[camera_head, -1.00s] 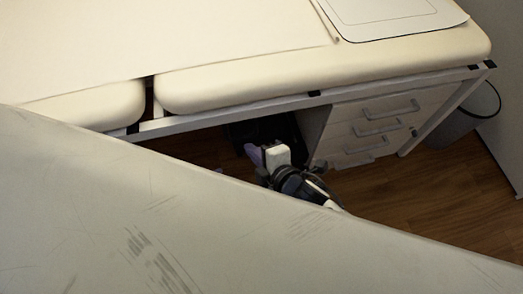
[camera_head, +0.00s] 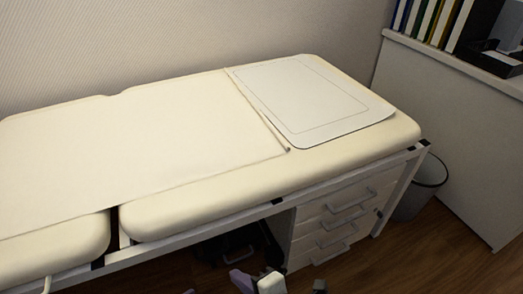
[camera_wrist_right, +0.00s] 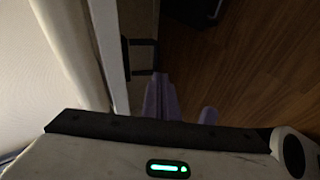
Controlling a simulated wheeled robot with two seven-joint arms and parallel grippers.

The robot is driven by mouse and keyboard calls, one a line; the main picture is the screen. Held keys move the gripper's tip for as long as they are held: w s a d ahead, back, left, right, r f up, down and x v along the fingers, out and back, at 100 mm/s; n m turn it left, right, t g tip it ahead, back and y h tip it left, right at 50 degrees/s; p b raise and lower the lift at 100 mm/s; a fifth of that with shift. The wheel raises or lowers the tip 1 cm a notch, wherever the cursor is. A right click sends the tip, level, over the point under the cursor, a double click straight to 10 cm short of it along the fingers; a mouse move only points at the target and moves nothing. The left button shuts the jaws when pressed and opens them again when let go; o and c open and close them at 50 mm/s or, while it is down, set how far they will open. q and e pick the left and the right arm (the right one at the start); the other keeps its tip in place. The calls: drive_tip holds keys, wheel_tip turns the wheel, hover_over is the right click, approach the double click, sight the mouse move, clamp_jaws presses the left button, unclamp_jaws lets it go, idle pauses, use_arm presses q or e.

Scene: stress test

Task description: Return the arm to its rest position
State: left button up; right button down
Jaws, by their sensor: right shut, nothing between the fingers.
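My right gripper (camera_head: 240,281) shows at the bottom edge of the head view, with purple fingers beside a white wrist part. It is low, in front of the cream examination couch and near its drawers. Most of the right arm is cut off by the frame. In the right wrist view the purple fingers (camera_wrist_right: 161,97) point down past a pale edge, over the wooden floor. They are shut and hold nothing. My left gripper is not in view.
The couch (camera_head: 180,210) has a white mat (camera_head: 315,100) on top and a drawer unit (camera_head: 335,222) below. A bin (camera_head: 415,195) stands at its right end, beside a white cabinet (camera_head: 445,120) with binders (camera_head: 430,22). Wooden floor (camera_head: 420,255) is open at lower right.

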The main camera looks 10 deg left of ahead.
drive_tip(key=d+r+m+h, duration=0.2)
drive_tip(key=d+m, duration=0.4)
drive_tip(key=m, duration=0.1)
drive_tip(key=d+r+m+h, duration=0.2)
drive_tip(key=d+r+m, duration=0.1)
drive_tip(key=d+m, duration=0.3)
drive_tip(key=s+d+f+m+g+h, duration=0.1)
drive_tip(key=s+d+m+g+h, duration=0.1)
drive_tip(key=s+d+m, duration=0.6)
drive_tip(key=s+d+m+g+h, duration=0.2)
drive_tip(key=s+d+m+h, duration=0.15)
drive_tip(key=d, duration=0.85)
use_arm(q)
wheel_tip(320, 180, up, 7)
drive_tip(key=p, duration=1)
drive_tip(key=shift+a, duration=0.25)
use_arm(e)
drive_tip(key=w+a+f+n+t+y, duration=0.1)
drive_tip(key=w+a+t+y, duration=0.2)
drive_tip(key=a, duration=0.4)
drive_tip(key=shift+w+t, duration=0.75)
drive_tip(key=shift+t, duration=0.55)
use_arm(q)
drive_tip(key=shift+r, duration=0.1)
use_arm(e)
drive_tip(key=shift+a, duration=0.1)
